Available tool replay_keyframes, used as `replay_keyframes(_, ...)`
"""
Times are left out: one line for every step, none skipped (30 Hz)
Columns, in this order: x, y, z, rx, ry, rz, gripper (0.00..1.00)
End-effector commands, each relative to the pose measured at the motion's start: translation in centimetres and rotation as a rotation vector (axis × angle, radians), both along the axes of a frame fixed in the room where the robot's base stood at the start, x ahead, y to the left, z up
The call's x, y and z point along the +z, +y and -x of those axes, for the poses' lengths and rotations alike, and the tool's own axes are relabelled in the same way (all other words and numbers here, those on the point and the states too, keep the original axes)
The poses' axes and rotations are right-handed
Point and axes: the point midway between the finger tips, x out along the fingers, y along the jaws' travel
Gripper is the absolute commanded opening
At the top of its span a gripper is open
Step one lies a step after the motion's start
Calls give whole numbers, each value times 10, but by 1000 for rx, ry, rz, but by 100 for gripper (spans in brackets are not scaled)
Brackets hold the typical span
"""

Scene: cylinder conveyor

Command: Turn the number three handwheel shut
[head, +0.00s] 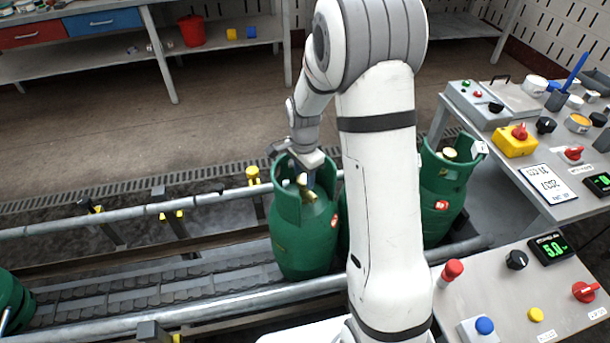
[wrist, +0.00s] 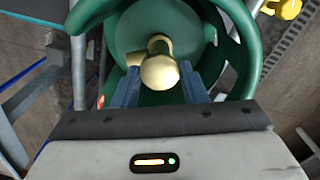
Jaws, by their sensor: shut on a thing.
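A green gas cylinder (head: 302,240) stands upright on the conveyor, with a collar around its top. Inside the collar is a brass valve with a rounded handwheel (wrist: 160,71), also partly seen in the head view (head: 307,194). My gripper (head: 306,180) reaches down into the collar from above. In the wrist view its two blue-grey fingers (wrist: 160,86) are on either side of the brass handwheel and shut on it. The finger contact is partly hidden under the knob. No number three can be read on the cylinder.
Another green cylinder (head: 442,200) stands on the right, one is mostly hidden behind my arm, and one (head: 10,300) shows at the left edge. Rails (head: 130,221) flank the conveyor (head: 150,294). Control desks (head: 525,290) with buttons and knobs stand at right.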

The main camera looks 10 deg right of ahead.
Motion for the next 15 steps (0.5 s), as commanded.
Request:
replay_keyframes(-1,0,0,-44,-1,0,16)
replay_keyframes(0,0,0,-72,-1,0,16)
replay_keyframes(0,0,0,-110,-1,1,16)
replay_keyframes(0,0,0,-139,-1,0,16)
replay_keyframes(0,0,0,-167,-1,1,16)
replay_keyframes(0,0,0,-205,-1,1,16)
replay_keyframes(0,0,0,-232,-2,0,16)
replay_keyframes(0,0,0,-259,-2,0,16)
replay_keyframes(0,0,0,-295,-2,0,16)
replay_keyframes(0,0,0,-321,-2,0,16)
replay_keyframes(0,0,-1,-346,-2,0,16)
replay_keyframes(0,0,-1,-379,-2,0,16)
replay_keyframes(0,0,-1,-403,-2,0,16)
replay_keyframes(0,0,-1,-426,-2,0,16)
replay_keyframes(0,0,-1,-455,-2,0,16)
